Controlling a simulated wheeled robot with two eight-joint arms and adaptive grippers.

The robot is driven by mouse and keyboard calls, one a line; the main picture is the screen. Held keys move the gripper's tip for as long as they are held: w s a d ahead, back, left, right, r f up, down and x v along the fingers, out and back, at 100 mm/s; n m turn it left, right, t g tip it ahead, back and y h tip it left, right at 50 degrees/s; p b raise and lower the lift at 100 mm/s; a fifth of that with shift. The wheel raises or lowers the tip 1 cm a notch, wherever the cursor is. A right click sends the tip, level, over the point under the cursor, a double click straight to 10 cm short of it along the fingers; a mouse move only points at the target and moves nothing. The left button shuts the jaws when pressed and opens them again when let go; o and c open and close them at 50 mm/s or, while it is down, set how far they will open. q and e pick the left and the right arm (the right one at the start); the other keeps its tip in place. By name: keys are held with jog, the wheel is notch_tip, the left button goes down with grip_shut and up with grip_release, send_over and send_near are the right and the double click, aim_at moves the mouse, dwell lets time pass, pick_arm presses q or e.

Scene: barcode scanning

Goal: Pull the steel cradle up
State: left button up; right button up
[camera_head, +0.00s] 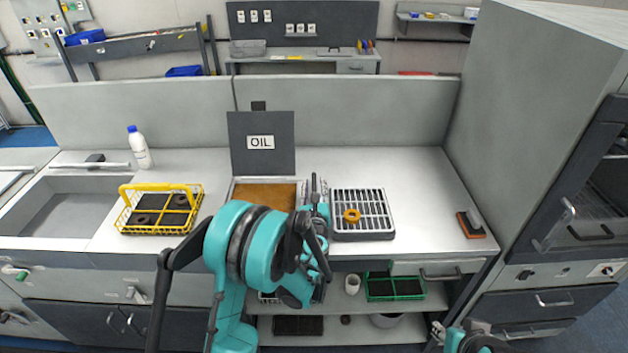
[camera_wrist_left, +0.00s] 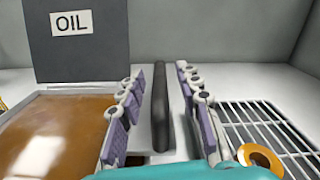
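My left gripper (camera_head: 315,195) is over the worktop, between the oil bath and the wire rack. The left wrist view shows its two padded fingers (camera_wrist_left: 165,110) apart. A dark upright bar (camera_wrist_left: 161,105) stands between them with a gap on each side; it looks like a handle, perhaps the steel cradle's. The cradle's body cannot be made out, as my left arm hides part of this area. The brown oil bath (camera_head: 262,193) has its dark lid marked OIL (camera_head: 262,160) standing open behind it. Part of my right arm shows at the bottom right, its fingers unclear.
The wire rack (camera_head: 378,225) holds an orange ring (camera_head: 351,215). A yellow basket (camera_head: 133,222) with dark rings stands left of the bath. A white bottle (camera_head: 140,150) is behind it. An orange-based block (camera_head: 470,223) lies at right. The worktop is clear between rack and block.

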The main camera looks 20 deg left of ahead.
aim_at(314, 175)
pick_arm(q)
jog(key=x, duration=0.2)
jog(key=shift+w+f, duration=0.1)
jog(key=shift+w, duration=0.2)
jog(key=shift+w+a, duration=0.15)
jog(key=shift+w, duration=0.2)
grip_shut()
notch_tip(314, 175, up, 7)
jog(key=p, duration=0.2)
jog(key=shift+f+p, duration=0.2)
jog(key=shift+p, duration=0.2)
grip_release()
jog(key=shift+w+f, duration=0.1)
